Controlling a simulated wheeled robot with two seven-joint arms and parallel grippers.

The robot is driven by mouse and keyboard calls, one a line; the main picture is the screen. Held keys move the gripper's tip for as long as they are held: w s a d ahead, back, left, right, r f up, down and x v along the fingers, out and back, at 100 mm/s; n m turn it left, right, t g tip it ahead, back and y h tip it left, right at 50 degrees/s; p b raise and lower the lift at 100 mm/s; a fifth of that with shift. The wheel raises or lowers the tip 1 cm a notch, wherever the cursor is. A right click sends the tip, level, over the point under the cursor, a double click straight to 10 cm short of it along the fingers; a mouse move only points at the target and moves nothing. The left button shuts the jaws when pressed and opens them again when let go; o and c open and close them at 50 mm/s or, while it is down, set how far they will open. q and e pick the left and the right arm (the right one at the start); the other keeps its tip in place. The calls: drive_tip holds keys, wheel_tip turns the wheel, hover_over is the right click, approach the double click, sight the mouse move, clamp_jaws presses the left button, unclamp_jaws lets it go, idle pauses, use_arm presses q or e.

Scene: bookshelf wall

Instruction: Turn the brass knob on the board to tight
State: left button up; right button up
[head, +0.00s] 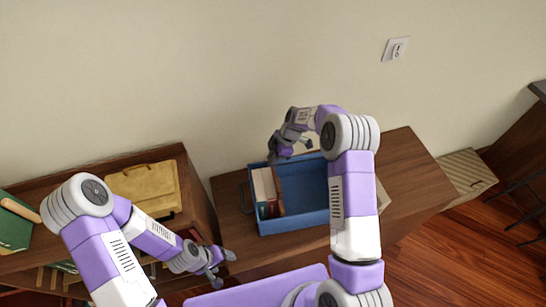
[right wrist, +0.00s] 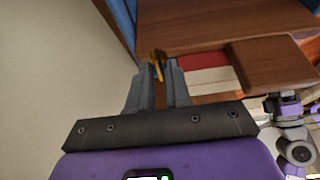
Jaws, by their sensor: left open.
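The brass knob (right wrist: 157,64) shows in the right wrist view, between the tips of my right gripper (right wrist: 160,70). A brown wooden surface lies just beyond it; I cannot tell whether this is the board. Whether the fingers press on the knob or only flank it is unclear. In the head view my right gripper (head: 279,152) is at the back left corner of the blue crate (head: 285,227), and the knob is hidden there. My left gripper (head: 214,277) is open and empty, low at the front left of the table, away from the crate.
The blue crate stands on a wooden table (head: 408,165) and holds a cream book (head: 262,188) and other upright items at its left. A low shelf at the left bears a tan case (head: 145,188) and a green book (head: 14,228). The table's right end is clear.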

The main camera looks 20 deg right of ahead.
drive_tip(key=shift+f, duration=0.15)
clamp_jaws()
